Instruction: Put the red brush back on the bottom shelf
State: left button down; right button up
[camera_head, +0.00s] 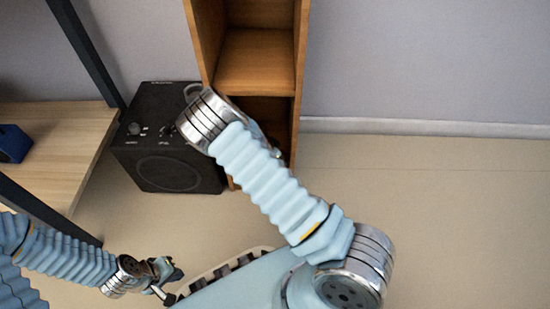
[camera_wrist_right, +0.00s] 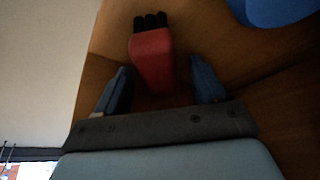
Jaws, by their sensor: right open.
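The red brush (camera_wrist_right: 152,62), with black tufts at its far end, shows in the right wrist view against a wooden surface. My right gripper (camera_wrist_right: 160,90) is open, with one blue finger on each side of the brush's near end; I see gaps and no clear grip. In the head view the wooden shelf unit (camera_head: 255,65) stands against the wall. My right arm reaches into its lower compartment (camera_head: 268,107) and hides the brush and the right gripper. My left gripper (camera_head: 168,284) is low at the left, away from the shelf; its jaw opening is too small to judge.
A black speaker (camera_head: 170,165) stands on the floor against the shelf's left side. A wooden table (camera_head: 60,140) with a dark frame and a blue box (camera_head: 12,143) is at the left. A blue object (camera_wrist_right: 270,10) is near the brush. The floor at the right is clear.

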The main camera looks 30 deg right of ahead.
jog(key=p+v, duration=0.3)
jog(key=v, duration=0.8)
jog(key=s+a+f+n+g+y, duration=0.2)
jog(key=s+f+n, duration=0.2)
jog(key=s+f, duration=0.6)
jog(key=s+a+n+y, duration=0.4)
jog(key=s+a+n, duration=0.1)
jog(key=s+a, duration=0.25)
jog(key=s+a+r+n+t+y, duration=0.2)
jog(key=s+a+r+n+y, duration=0.15)
jog(key=a, duration=0.25)
notch_tip(320, 180, up, 11)
jog(key=p, duration=1.1)
jog(key=shift+w+a+n+h+p, duration=0.3)
jog(key=shift+n+h, duration=0.05)
jog(key=shift+n, duration=0.1)
jog(key=shift+f, duration=0.1)
